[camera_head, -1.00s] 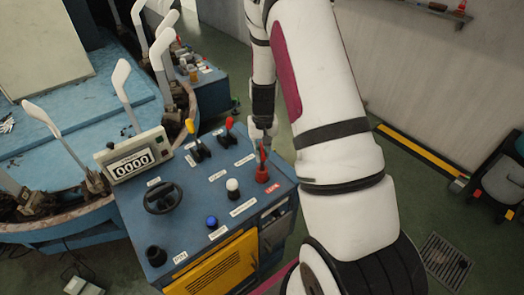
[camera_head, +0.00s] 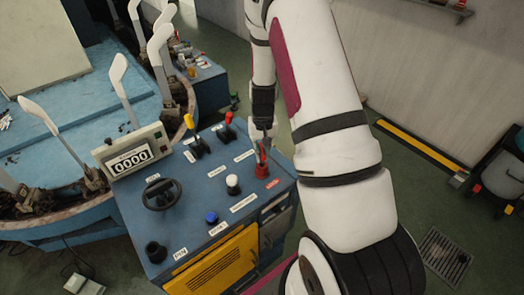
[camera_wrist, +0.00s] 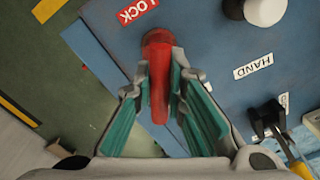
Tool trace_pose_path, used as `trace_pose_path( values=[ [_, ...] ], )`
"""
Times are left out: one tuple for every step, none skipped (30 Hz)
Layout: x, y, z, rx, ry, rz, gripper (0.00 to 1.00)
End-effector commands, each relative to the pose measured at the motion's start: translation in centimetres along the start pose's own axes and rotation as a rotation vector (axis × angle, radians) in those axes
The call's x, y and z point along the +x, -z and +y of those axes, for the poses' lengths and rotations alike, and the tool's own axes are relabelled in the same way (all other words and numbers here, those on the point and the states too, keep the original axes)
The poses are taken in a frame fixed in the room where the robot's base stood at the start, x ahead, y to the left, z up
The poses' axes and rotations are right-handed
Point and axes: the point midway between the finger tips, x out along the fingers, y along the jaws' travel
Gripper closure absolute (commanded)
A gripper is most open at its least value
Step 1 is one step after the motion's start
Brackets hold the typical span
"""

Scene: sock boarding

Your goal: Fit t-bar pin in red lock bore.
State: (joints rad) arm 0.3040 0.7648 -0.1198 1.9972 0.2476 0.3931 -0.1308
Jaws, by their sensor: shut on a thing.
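The red T-bar pin shows in the wrist view (camera_wrist: 158,92) as a red bar between my fingers, and as a thin red piece in the head view (camera_head: 263,155). My gripper (camera_wrist: 164,74) is shut on it; in the head view it hangs over the panel's right corner (camera_head: 262,142). The red lock bore's collar (camera_head: 262,171) stands on the blue panel beside a red label, directly under the pin. In the wrist view, a rounded red part (camera_wrist: 157,38) shows past the fingertips beside the LOCK label. The bore's opening is hidden, so I cannot tell how deep the pin sits.
The blue control panel (camera_head: 198,217) carries a white knob (camera_head: 233,184), a blue button (camera_head: 212,217), a black handwheel (camera_head: 161,194) and yellow and red levers (camera_head: 190,124). A counter display (camera_head: 130,159) and white sock forms stand left. Open floor lies right of the panel.

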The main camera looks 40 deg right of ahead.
Motion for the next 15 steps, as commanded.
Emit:
trace_pose_path(
  values=[
    [0.1,0.0,0.0,0.000,0.000,0.000,1.00],
    [0.2,0.0,0.0,0.000,0.000,0.000,1.00],
    [0.3,0.0,0.0,0.000,0.000,0.000,1.00],
    [0.4,0.0,0.0,0.000,0.000,0.000,1.00],
    [0.5,0.0,0.0,0.000,0.000,0.000,1.00],
    [0.5,0.0,0.0,0.000,0.000,0.000,1.00],
    [0.6,0.0,0.0,0.000,0.000,0.000,1.00],
    [0.7,0.0,0.0,0.001,0.000,0.000,1.00],
    [0.8,0.0,0.0,0.001,0.000,0.000,1.00],
    [0.8,0.0,0.0,0.001,0.000,0.000,1.00],
    [0.9,0.0,0.0,0.001,0.000,0.000,1.00],
    [1.0,0.0,0.0,0.001,0.000,0.000,1.00],
    [1.1,0.0,0.0,0.001,0.000,0.000,1.00],
    [1.1,0.0,0.0,0.001,0.000,0.000,1.00],
    [1.2,0.0,0.0,0.001,0.000,0.000,1.00]
  ],
)
